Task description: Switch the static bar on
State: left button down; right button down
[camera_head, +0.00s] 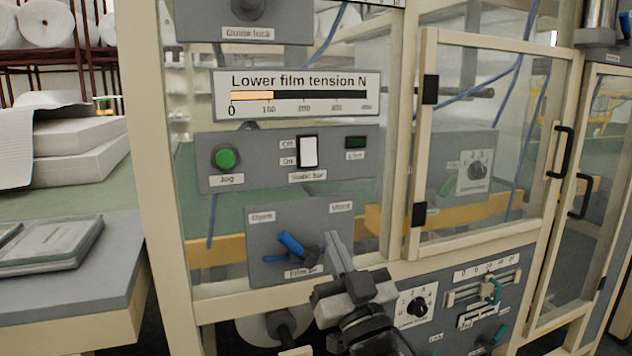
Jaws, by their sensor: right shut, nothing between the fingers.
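The static bar switch (308,152) is a white rocker in a black frame on a grey panel (265,177), with "Off" marked at its upper left and "On" at its lower left. I cannot tell for sure which way the rocker is tipped. A small dark green indicator window (356,142) to its right looks unlit. My right gripper (338,250) is shut and empty, pointing up below the switch panel, in front of the right part of the film air panel. My left gripper is not in view.
A green Jog button (225,158) is left of the switch. A blue lever (291,244) sits on the lower panel, close to my right gripper. A tension gauge (297,95) is above. Clear doors with black handles (561,152) stand at right, a grey table (75,270) at left.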

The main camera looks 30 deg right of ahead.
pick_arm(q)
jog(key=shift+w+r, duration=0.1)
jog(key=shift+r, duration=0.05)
pick_arm(e)
jog(key=r, duration=0.2)
jog(key=s+d+r+t+h, duration=0.1)
jog(key=shift+r+m, duration=0.1)
jog(key=shift+m, duration=0.2)
jog(key=shift+w, duration=0.1)
jog(key=p, duration=0.3)
send_near(310, 155)
notch_tip(310, 155, up, 4)
jog(key=w, duration=0.1)
jog(key=w+d, duration=0.1)
jog(key=w, duration=0.1)
jog(key=shift+w+f, duration=0.2)
jog(key=shift+w, duration=0.05)
jog(key=shift+w+f, duration=0.1)
jog(key=shift+w, duration=0.35)
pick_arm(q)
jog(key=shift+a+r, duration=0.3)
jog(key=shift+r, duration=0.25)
